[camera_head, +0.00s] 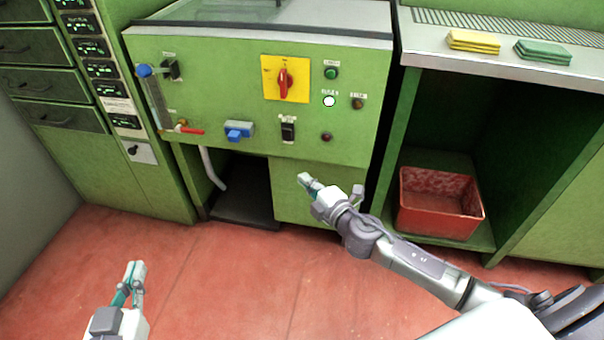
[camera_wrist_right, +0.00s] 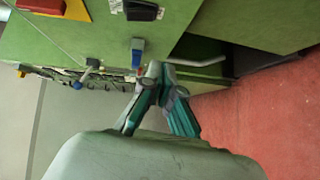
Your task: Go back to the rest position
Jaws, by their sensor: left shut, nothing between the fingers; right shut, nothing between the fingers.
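My left gripper (camera_head: 134,272) shows at the lower left of the head view, over the red floor, shut and empty. My right gripper (camera_head: 305,180) is near the middle of the head view, in front of the lower part of the green machine (camera_head: 230,80), shut and empty. In the right wrist view its fingertips (camera_wrist_right: 155,72) meet, with nothing between them. The machine's panel carries a red rotary switch on a yellow plate (camera_head: 271,90), a blue connector (camera_head: 239,130) and a black switch (camera_head: 288,128). The right gripper appears apart from these controls.
A red bin (camera_head: 440,222) sits in the open bay on the right. A yellow cloth stack (camera_head: 473,41) and a green cloth stack (camera_head: 543,51) lie on the metal counter (camera_head: 440,50). Green drawers (camera_head: 50,60) stand at the left. The red floor (camera_head: 240,280) between my arms is clear.

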